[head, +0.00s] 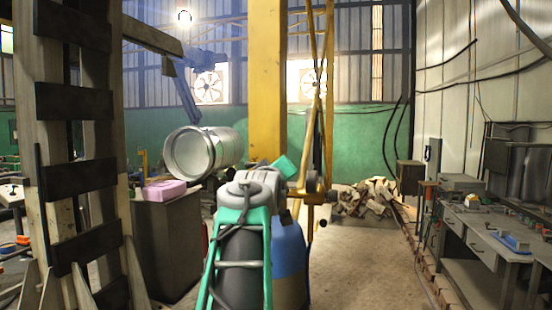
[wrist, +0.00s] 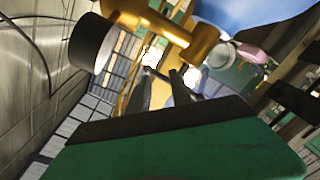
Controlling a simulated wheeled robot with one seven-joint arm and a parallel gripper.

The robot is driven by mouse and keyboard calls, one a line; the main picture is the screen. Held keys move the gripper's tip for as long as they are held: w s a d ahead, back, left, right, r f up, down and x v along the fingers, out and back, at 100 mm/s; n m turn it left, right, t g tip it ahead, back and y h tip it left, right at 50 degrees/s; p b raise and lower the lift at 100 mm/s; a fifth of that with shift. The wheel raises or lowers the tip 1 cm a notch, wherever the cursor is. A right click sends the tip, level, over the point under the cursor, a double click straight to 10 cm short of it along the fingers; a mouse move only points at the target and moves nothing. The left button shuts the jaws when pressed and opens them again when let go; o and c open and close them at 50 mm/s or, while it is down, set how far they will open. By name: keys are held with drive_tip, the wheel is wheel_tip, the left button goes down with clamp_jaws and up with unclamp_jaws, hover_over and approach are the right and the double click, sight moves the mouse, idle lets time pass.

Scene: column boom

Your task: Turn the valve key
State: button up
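In the wrist view, a brass valve fitting (wrist: 165,28) crosses the top, with a black, pale-faced round cap (wrist: 91,42) on its left end. In the head view, the brass valve (head: 312,186) is above the blue cylinder (head: 289,262), with a black knob (head: 331,196) at its right. I cannot make out a separate key. My gripper (wrist: 161,74) shows as two dark fingers with a gap between them and nothing seen held. Its tips appear just below the valve in the picture; contact is unclear. In the head view my arm hides the fingers.
A yellow column (head: 267,80) rises behind the valve. A grey cabinet (head: 166,245) with a pink block (head: 164,190) stands left, near a large metal drum (head: 203,150). A workbench (head: 490,235) lines the right. Bare floor (head: 365,265) lies between.

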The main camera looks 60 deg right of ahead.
drive_tip(key=shift+o, duration=0.5)
drive_tip(key=w+m+p, duration=0.1)
drive_tip(key=m, duration=0.1)
drive_tip(key=w+m+p, duration=0.1)
drive_tip(key=m, duration=0.2)
drive_tip(key=w+f+m+g+p, duration=0.1)
drive_tip(key=w+m+p, duration=0.1)
drive_tip(key=shift+d+m+h, duration=0.2)
drive_tip(key=shift+m+h, duration=0.1)
drive_tip(key=w+d+m+p, duration=0.1)
drive_tip(key=w+d+p, duration=0.1)
drive_tip(key=d+p, duration=0.2)
drive_tip(key=d+f, duration=0.1)
drive_tip(key=d, duration=0.2)
drive_tip(key=shift+w+d, duration=0.2)
drive_tip(key=shift+w, duration=0.1)
clamp_jaws()
